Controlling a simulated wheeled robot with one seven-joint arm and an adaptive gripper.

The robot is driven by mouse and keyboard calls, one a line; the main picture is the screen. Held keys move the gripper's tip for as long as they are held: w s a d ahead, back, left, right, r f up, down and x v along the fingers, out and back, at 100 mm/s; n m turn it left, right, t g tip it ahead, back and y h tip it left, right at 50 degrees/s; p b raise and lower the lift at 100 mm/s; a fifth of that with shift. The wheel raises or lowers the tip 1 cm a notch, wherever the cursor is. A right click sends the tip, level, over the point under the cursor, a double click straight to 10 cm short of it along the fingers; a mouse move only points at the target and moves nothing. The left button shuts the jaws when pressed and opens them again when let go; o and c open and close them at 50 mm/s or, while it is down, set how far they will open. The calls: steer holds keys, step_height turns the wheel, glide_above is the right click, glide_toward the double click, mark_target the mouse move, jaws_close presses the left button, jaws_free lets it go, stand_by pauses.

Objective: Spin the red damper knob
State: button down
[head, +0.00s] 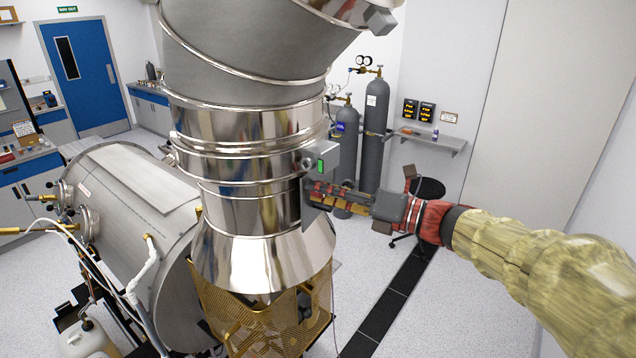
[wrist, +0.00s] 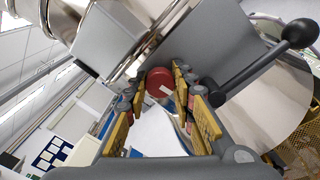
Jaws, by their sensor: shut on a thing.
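The red damper knob (wrist: 159,83) is round, with a pale mark on its face. In the wrist view it sits between the two yellow-padded fingertips of my gripper (wrist: 160,86), which are shut on it from both sides. In the head view my gripper (head: 318,194) reaches in from the right to the side of the shiny metal duct (head: 252,190).
A black ball-ended lever (wrist: 262,62) stands close to the right of the fingers in the wrist view. A grey box with a green display (head: 320,165) sits just above my gripper. Gas cylinders (head: 376,118) and a dark stool (head: 428,188) stand behind.

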steer(key=shift+r+p, duration=0.15)
steer(key=shift+p, duration=0.2)
steer(key=shift+m, duration=0.6)
steer(key=m, duration=0.5)
steer(key=shift+f, duration=0.2)
steer(key=shift+m, duration=0.4)
steer(key=shift+m, duration=2)
steer(key=shift+m, duration=1)
